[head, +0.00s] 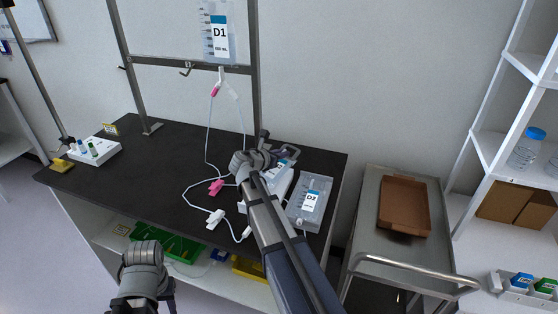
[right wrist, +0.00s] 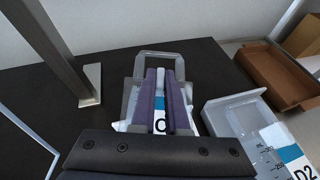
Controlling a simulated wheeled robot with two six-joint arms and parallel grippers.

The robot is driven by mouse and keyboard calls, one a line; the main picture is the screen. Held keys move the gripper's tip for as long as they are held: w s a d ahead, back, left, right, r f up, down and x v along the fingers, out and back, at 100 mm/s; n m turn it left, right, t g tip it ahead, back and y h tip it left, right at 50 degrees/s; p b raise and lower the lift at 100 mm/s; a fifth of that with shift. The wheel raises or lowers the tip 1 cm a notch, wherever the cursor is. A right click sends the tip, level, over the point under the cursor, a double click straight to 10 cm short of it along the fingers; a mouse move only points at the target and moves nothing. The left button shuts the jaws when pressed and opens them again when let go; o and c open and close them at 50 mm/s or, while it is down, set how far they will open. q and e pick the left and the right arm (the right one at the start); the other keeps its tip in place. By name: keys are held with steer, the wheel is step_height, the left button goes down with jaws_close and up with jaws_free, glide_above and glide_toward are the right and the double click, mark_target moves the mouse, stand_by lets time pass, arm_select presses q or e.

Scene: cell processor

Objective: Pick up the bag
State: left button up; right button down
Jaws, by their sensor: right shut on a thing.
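A clear bag with a white and blue label (head: 282,177) is on the black table, partly hidden behind my right arm. In the right wrist view the bag's clear top loop (right wrist: 160,56) shows beyond the fingers, and a label starting with "C" shows between them. My right gripper (head: 265,152) is shut on this bag; its two purple-grey fingers (right wrist: 160,95) lie along it. A second clear bag, marked D2 (head: 313,199), lies just to the right, apart from the fingers. A bag marked D1 (head: 219,32) hangs from the rack. My left gripper (head: 143,253) is in front of the table, its fingers unclear.
A metal rack (head: 258,80) stands on the table, with white tubing and pink clamps (head: 216,187) below. A white tube holder (head: 95,151) is at the left. A cart (head: 367,220) with a brown tray (head: 404,228) stands at the right. The table's middle left is clear.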

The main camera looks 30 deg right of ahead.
step_height(320, 180, up, 10)
steer(key=p, duration=1)
steer(key=c, duration=1.5)
jaws_free()
jaws_close()
steer(key=shift+a, duration=0.1)
